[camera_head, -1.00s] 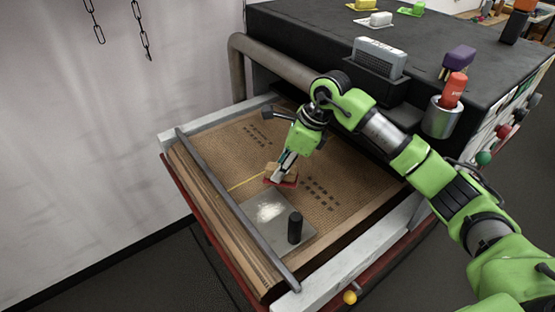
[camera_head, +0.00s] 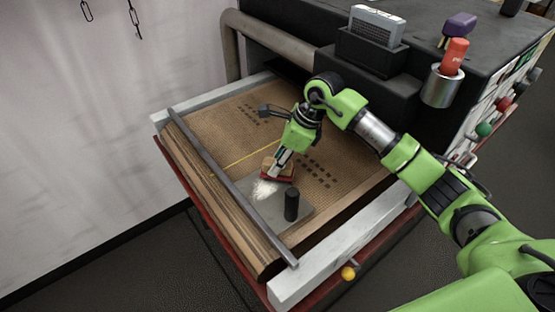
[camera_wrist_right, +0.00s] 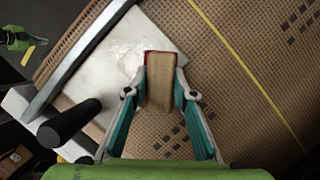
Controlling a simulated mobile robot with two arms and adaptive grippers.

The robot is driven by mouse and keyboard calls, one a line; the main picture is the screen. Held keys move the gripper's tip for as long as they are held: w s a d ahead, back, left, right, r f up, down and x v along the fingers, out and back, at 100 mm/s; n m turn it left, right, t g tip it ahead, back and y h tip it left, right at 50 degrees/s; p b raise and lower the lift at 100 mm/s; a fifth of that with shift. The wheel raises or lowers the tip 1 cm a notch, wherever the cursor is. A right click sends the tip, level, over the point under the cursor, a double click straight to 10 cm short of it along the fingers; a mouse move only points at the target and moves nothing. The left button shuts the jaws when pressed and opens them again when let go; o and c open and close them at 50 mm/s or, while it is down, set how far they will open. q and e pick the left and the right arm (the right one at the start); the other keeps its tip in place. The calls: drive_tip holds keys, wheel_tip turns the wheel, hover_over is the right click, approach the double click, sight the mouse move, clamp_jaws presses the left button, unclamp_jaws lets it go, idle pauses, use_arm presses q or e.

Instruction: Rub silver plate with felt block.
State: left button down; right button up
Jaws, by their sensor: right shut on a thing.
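The silver plate (camera_head: 268,211) is a flat grey square lying on a tan perforated mat. A whitish patch (camera_head: 263,189) marks its far part; it also shows in the wrist view (camera_wrist_right: 128,66). My right gripper (camera_head: 284,158) is shut on the felt block (camera_head: 272,163), which is tan with a red layer underneath. In the wrist view both fingers grip the sides of the block (camera_wrist_right: 161,90). The block's front end overlaps the plate's edge beside the whitish patch. I cannot tell for sure whether it touches the plate.
A black upright cylinder (camera_head: 291,205) stands on the plate's right part. A dark rail (camera_head: 232,187) runs along the plate's left side. A pale rail (camera_head: 335,262) bounds the front. The perforated mat (camera_head: 235,133) beyond is mostly clear.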

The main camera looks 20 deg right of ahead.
idle(0.5)
drive_tip(key=shift+f+b, duration=0.9)
drive_tip(key=shift+f, duration=0.1)
drive_tip(key=shift+s+a+r, duration=0.1)
drive_tip(key=shift+s+a, duration=0.2)
drive_tip(key=shift+a, duration=0.5)
drive_tip(key=shift+s+a+r, duration=0.1)
drive_tip(key=shift+s+a, duration=0.2)
drive_tip(key=shift+a, duration=0.5)
drive_tip(key=shift+s+a+f, duration=0.1)
drive_tip(key=shift+s+a, duration=0.2)
drive_tip(key=shift+a, duration=0.5)
drive_tip(key=shift+s+a+f, duration=0.1)
drive_tip(key=shift+s+a, duration=0.15)
drive_tip(key=shift+a, duration=0.55)
drive_tip(key=shift+s+a+f+b, duration=0.15)
drive_tip(key=shift+s+a+b, duration=0.2)
drive_tip(key=shift+a, duration=0.2)
drive_tip(key=shift+s+a+f+b, duration=0.1)
drive_tip(key=shift+s+a+b, duration=0.2)
drive_tip(key=shift+a, duration=0.25)
clamp_jaws()
drive_tip(key=shift+a, duration=0.1)
drive_tip(key=shift+w+d+b, duration=0.4)
drive_tip(key=shift+d+b, duration=0.3)
drive_tip(key=shift+w+d+r, duration=0.15)
drive_tip(key=shift+d+r, duration=0.05)
